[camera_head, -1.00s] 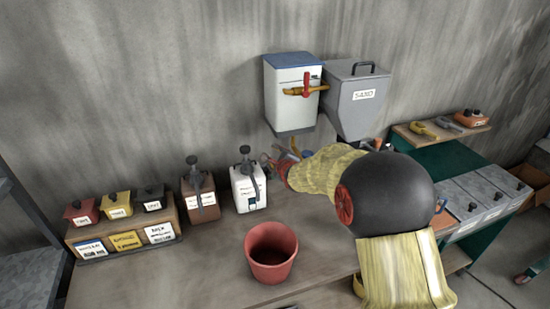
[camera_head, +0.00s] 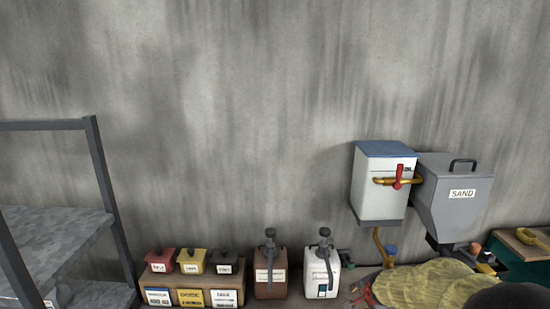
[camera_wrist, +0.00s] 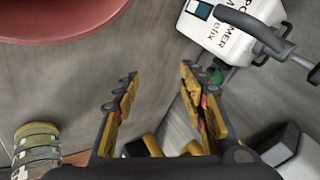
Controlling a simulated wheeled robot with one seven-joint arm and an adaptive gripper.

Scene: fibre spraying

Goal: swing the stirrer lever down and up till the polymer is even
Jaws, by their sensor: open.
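The white polymer container (camera_head: 322,284) stands at the back of the bench against the wall in the head view. Its dark grey lever (camera_head: 326,257) hangs down from the cap across its front. In the wrist view the labelled polymer container (camera_wrist: 214,32) is at top right, and a grey lever (camera_wrist: 256,33) crosses its edge. My gripper (camera_wrist: 156,76) is open and empty, its fingers apart and pointing below and left of the container, not touching the lever.
A similar brown container (camera_head: 270,283) stands left of the white one. A red bucket (camera_wrist: 70,15) fills the wrist view's top left. A white dispenser (camera_head: 382,190) and a grey sand hopper (camera_head: 450,215) hang on the wall at right. A metal shelf (camera_head: 50,236) stands at left.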

